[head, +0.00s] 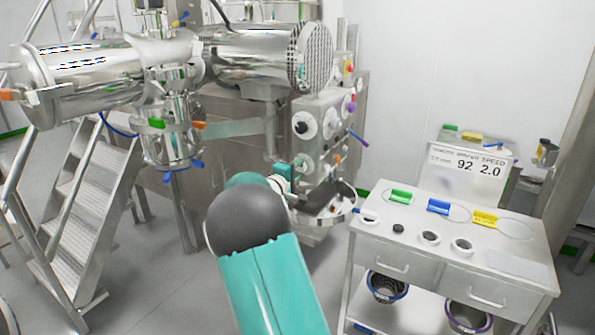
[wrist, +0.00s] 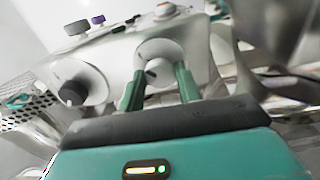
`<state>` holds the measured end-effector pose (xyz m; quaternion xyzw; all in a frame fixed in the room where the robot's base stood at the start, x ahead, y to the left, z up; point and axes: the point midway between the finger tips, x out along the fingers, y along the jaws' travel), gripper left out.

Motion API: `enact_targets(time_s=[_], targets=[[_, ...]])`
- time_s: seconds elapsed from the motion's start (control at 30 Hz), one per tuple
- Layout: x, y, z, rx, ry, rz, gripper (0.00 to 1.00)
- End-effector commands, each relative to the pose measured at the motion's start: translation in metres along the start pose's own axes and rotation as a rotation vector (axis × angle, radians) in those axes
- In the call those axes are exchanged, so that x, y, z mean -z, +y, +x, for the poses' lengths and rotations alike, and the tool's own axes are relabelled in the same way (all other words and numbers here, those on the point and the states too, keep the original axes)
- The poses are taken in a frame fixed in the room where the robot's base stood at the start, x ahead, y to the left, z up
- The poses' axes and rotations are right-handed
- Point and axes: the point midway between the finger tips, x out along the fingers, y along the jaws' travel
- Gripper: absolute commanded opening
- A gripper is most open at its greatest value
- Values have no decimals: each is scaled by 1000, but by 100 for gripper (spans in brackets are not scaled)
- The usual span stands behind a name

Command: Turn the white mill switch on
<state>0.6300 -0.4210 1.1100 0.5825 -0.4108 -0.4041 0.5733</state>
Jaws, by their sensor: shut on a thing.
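The mill's control panel (head: 318,145) is on the steel machine in the middle of the head view. My gripper (head: 291,185) reaches its lower part, largely hidden behind my arm. In the wrist view my gripper's two green fingers (wrist: 159,88) stand either side of a pale knob on a round white plate, which I take to be the white mill switch (wrist: 156,72). The fingers are shut on it. Its exact turned angle cannot be read. A black knob on a white plate (wrist: 72,93) is to its left.
A steel cart (head: 450,240) with coloured tags stands at right, and metal stairs (head: 85,195) at left. Open floor shows between stairs and cart.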

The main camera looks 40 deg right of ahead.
Motion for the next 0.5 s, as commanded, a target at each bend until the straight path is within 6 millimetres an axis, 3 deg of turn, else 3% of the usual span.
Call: enact_targets(time_s=[0.23,0.27,0.33,0.5], targets=[[0,-1,-1,2,-1,1,11],[0,-1,-1,2,-1,1,40],[0,-1,0,1,0,0,54],[0,0,0,1,0,0,56]])
